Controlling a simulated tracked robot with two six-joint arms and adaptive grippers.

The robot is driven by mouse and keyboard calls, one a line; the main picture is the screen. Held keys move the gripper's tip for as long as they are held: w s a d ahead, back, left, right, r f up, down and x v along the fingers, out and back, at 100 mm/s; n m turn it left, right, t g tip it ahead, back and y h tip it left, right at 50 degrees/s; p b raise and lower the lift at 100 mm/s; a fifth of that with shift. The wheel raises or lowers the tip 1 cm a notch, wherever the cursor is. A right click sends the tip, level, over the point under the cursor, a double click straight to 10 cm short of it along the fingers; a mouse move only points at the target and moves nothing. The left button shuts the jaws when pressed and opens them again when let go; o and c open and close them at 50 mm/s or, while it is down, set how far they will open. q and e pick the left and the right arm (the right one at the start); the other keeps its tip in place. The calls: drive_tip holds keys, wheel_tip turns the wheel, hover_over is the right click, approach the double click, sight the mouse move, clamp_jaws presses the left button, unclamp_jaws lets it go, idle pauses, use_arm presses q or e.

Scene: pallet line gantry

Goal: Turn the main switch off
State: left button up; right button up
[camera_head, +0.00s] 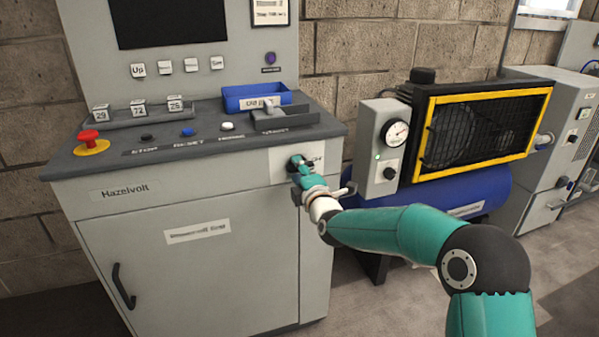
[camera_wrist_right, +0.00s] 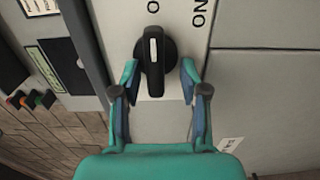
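The main switch is a black rotary knob (camera_wrist_right: 155,68) with a white line, on a light plate (camera_wrist_right: 178,22) on the cabinet front. In the right wrist view its line runs up the picture toward a letter O cut by the top edge; "ON" stands up and to the right. My right gripper (camera_wrist_right: 159,78) has one finger on each side of the knob. The fingers are spread, with a small gap at the right; contact at the left cannot be told. In the head view the right gripper (camera_head: 301,168) hides much of the knob. My left gripper is not in view.
The grey cabinet (camera_head: 200,262) has a console top with buttons, a red emergency stop (camera_head: 90,140) and a blue tray (camera_head: 240,97).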

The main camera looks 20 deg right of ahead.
drive_tip(key=shift+s+d+r, duration=0.1)
drive_tip(key=shift+s, duration=0.05)
drive_tip(key=s, duration=1.1)
drive_tip(key=shift+s+d, duration=0.15)
drive_tip(key=shift+s, duration=0.25)
